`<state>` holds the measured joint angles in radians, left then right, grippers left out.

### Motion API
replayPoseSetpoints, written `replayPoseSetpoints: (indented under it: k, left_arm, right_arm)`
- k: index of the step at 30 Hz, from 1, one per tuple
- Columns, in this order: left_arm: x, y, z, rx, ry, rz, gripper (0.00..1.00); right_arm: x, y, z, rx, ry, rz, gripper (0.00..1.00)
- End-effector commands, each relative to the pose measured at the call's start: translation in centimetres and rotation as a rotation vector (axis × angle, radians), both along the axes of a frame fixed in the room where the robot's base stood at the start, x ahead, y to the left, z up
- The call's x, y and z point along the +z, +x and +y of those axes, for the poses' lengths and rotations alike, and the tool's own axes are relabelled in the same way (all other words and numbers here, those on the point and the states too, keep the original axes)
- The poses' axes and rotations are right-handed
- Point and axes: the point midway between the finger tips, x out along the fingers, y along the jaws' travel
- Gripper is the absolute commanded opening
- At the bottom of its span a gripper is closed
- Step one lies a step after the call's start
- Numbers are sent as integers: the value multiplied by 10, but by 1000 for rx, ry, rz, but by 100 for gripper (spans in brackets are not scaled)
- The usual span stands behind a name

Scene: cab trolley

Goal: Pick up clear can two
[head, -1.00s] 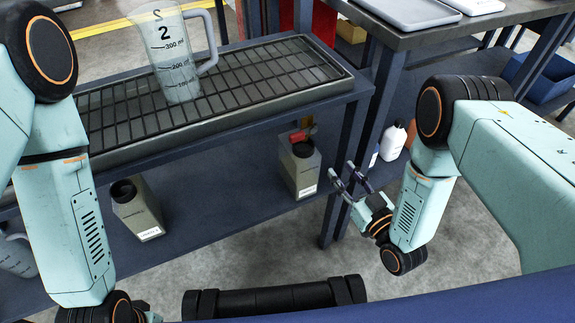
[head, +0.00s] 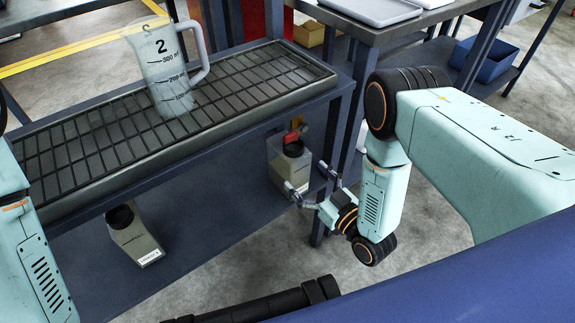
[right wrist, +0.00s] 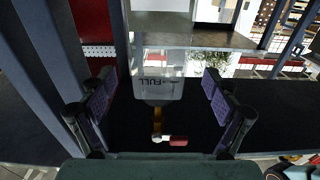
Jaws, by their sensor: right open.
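Two smoky, see-through cans with black caps stand on the lower shelf. The right can (head: 280,170) is just beyond my right gripper (head: 308,180); the left can (head: 138,240) is farther left. No number shows on either can. In the right wrist view, a clear can (right wrist: 165,62) with "FULL" printed upside down lies ahead between the spread fingers of my right gripper (right wrist: 157,85). The gripper is open, and I cannot tell whether it touches the can. A clear jug (head: 165,72) marked "2" stands on the top tray. My left gripper is out of view.
The grated tray (head: 75,140) covers the trolley's top, above the lower shelf (head: 195,215). A dark blue leg (head: 335,140) stands beside my right gripper.

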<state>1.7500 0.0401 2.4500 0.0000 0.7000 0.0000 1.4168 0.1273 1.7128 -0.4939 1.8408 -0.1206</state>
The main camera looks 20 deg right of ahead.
Motion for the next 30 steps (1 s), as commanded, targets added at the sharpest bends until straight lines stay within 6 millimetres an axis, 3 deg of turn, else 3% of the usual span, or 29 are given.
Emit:
replayPoseSetpoints:
  k: [19,28,30]
  left_arm:
    - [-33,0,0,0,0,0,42]
    - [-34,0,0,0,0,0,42]
    - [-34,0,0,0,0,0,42]
  right_arm:
    - [-2,68,24,1,-1,-4,89]
    - [-1,73,28,0,0,0,89]
    - [-1,73,28,0,0,0,84]
